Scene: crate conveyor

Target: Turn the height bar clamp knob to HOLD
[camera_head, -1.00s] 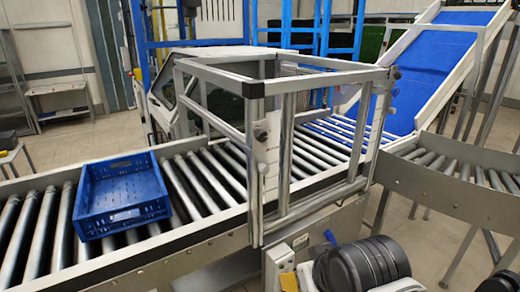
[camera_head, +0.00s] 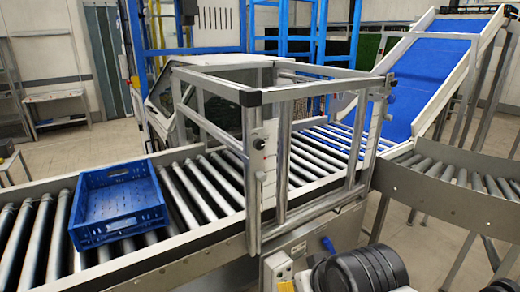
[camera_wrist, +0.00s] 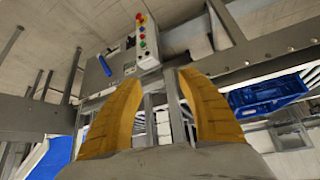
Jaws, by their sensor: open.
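A small dark knob (camera_head: 260,144) sits on the near upright of the metal frame over the roller conveyor in the head view. Another dark fitting (camera_head: 388,84) is on the right upright. I cannot tell which one is the clamp knob, and no HOLD marking is readable. My gripper (camera_wrist: 162,78) shows in the wrist view with two yellow fingers spread apart and nothing between them. Metal bars of the structure show behind the gap. I cannot make out the knob in the wrist view.
A blue crate (camera_head: 78,222) rests on the rollers at left and shows in the wrist view (camera_wrist: 268,97). A control box with coloured buttons (camera_wrist: 146,42) and a blue lever (camera_wrist: 105,66) are beyond the fingers. A blue inclined belt (camera_head: 435,80) stands at back right.

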